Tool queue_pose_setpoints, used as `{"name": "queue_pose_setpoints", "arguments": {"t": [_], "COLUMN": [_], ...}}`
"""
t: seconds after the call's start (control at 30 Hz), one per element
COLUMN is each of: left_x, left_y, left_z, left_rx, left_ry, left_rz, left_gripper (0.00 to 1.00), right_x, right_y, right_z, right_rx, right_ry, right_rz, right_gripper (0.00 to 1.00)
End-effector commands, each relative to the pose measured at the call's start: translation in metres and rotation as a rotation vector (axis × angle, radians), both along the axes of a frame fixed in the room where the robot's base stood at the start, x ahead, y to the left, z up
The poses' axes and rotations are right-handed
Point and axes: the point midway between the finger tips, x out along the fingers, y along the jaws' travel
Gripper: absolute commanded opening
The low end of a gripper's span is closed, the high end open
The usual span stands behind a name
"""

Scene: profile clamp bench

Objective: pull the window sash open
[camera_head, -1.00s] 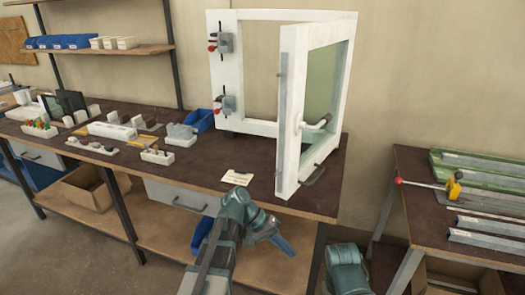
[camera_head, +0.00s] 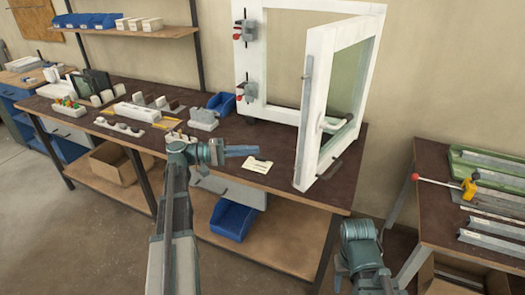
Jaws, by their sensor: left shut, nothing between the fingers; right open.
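The white window sash (camera_head: 306,135) stands swung out at an angle from its white fixed frame (camera_head: 283,15) on the bench. A grey strip runs up its near edge. Its lever handle (camera_head: 336,125) is on the sash's right face and sticks out level. My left gripper (camera_head: 257,150) is shut and empty, pointing right above the bench's front part, left of the sash and apart from it.
Two red-tipped clamps (camera_head: 245,90) sit on the frame's left post. A pale card (camera_head: 256,166) lies near the bench's front edge. Trays, blocks and a blue bin (camera_head: 222,102) fill the bench's left. A second table (camera_head: 440,195) with metal profiles stands right.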

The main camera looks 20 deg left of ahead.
Motion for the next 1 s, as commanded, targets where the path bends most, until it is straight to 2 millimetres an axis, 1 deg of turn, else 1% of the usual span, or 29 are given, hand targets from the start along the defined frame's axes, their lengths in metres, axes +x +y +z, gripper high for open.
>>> {"name": "queue_pose_setpoints", "arguments": {"t": [0.03,0.1,0.4,0.43,0.5,0.7,1.0], "left_x": [0.003,0.01,0.037,0.039,0.031,0.026,0.026], "left_y": [-0.01,-0.022,-0.075,-0.08,-0.091,-0.109,-0.113], "left_z": [0.0,0.0,0.0,0.0,0.0,0.0,0.0], "left_rx": [0.0,0.001,0.001,0.001,0.001,0.001,0.001], "left_ry": [0.0,0.0,0.0,0.0,0.0,0.0,0.0], "left_rz": [-0.004,-0.005,-0.004,-0.004,-0.003,-0.001,-0.001], "left_gripper": [0.0,0.0,0.0,0.0,0.0,0.0,0.0], "right_x": [0.0,0.0,0.0,0.0,0.0,0.0,0.0], "right_y": [0.0,0.0,0.0,0.0,0.0,0.0,0.0], "right_z": [0.0,0.0,0.0,0.0,0.0,0.0,0.0], "right_rx": [0.0,0.0,0.0,0.0,0.0,0.0,0.0], "right_ry": [0.0,0.0,0.0,0.0,0.0,0.0,0.0], "right_rz": [0.0,0.0,0.0,0.0,0.0,0.0,0.0], "right_gripper": [0.5,0.5,0.5,0.5,0.5,0.5,0.5]}}
